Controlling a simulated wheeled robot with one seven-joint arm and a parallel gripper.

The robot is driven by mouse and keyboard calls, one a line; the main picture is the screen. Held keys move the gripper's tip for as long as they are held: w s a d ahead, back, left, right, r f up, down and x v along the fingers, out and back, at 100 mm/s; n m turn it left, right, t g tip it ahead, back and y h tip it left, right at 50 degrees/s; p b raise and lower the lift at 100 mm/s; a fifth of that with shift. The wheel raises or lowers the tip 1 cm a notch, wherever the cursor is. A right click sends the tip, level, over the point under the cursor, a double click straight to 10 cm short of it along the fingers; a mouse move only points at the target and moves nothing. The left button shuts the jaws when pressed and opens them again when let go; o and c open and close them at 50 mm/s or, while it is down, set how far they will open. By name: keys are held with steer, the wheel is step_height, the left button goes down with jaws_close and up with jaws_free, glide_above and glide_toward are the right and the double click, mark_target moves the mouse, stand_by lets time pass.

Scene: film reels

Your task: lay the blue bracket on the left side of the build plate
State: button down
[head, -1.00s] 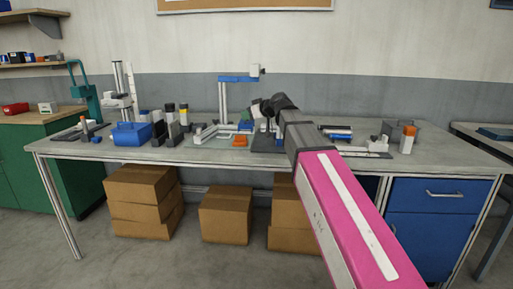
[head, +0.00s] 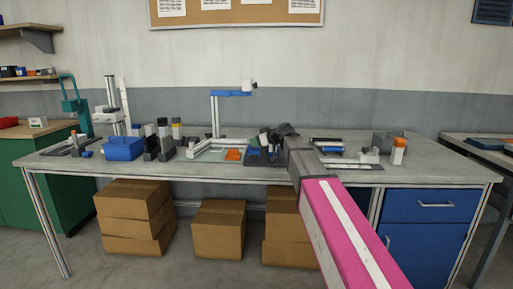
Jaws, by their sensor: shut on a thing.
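The build plate (head: 212,151) is a pale flat plate with a light frame around it, under the printer post on the bench. My gripper (head: 264,143) is dark and small in the head view, to the right of the build plate. It is shut on a small blue piece, which I take to be the blue bracket (head: 253,154); it shows at the gripper's lower left. The fingertips and part of the bracket are hard to make out. I cannot tell whether the bracket touches anything below it.
An orange piece (head: 233,155) lies at the plate's right front. A printer post with a blue arm (head: 231,94) rises behind. A blue bin (head: 124,148) and several dark and pale upright items stand left. A grey box (head: 388,142) and an orange-topped bottle (head: 398,151) stand right.

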steer(key=shift+f, duration=1.2)
steer(key=shift+f, duration=0.1)
steer(key=c, duration=0.8)
jaws_free()
steer(key=v, duration=1.2)
